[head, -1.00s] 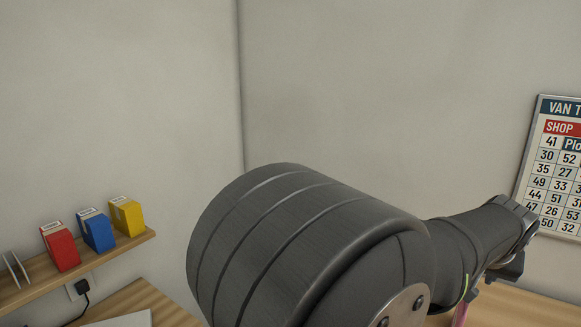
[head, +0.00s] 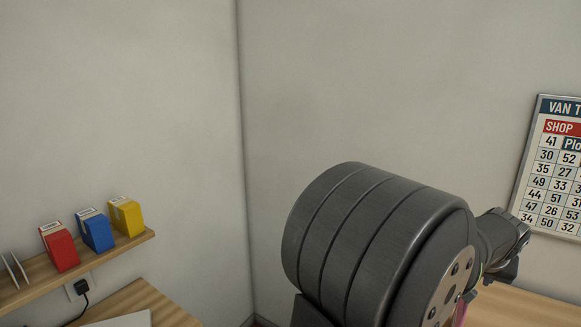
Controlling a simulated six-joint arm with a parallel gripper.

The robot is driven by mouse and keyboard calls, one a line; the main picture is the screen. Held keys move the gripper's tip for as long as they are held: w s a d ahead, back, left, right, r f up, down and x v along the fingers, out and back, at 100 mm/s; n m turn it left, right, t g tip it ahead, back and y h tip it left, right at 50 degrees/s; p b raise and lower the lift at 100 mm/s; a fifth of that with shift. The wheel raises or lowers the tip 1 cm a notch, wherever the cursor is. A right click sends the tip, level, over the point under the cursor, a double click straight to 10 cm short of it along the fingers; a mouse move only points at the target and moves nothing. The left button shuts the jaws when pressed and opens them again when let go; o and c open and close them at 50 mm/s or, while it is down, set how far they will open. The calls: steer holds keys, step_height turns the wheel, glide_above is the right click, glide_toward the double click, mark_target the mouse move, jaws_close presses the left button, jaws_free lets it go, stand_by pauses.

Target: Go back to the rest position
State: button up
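My arm fills the lower right of the head view, with a big dark grey ribbed joint in front. Its far end, with a small dark part that seems to belong to my gripper (head: 503,268), points away to the right above a wooden surface. The fingers do not show clearly, so I cannot tell whether they are open or hold anything. A small pink thing (head: 460,312) shows partly behind the arm at the bottom edge; most of it is hidden.
A wooden shelf (head: 110,254) on the left wall carries a red box (head: 60,247), a blue box (head: 96,231) and a yellow box (head: 127,217). A wooden counter (head: 150,300) lies below it. A number chart (head: 553,170) hangs at the right. The upper middle is clear.

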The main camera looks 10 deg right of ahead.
steer(key=s+r, duration=0.6)
steer(key=s, duration=0.5)
steer(key=w+a+r+n+y, duration=0.1)
steer(key=w+a+r+n, duration=0.1)
steer(key=w+a, duration=1.1)
steer(key=w+a+r+n+t+y, duration=0.1)
steer(key=w+a+n, duration=0.4)
steer(key=w+a, duration=0.9)
steer(key=w+r+y, duration=0.1)
steer(key=w+r, duration=0.1)
steer(key=w, duration=0.2)
steer(key=shift+t+y, duration=0.3)
steer(key=shift+w, duration=0.1)
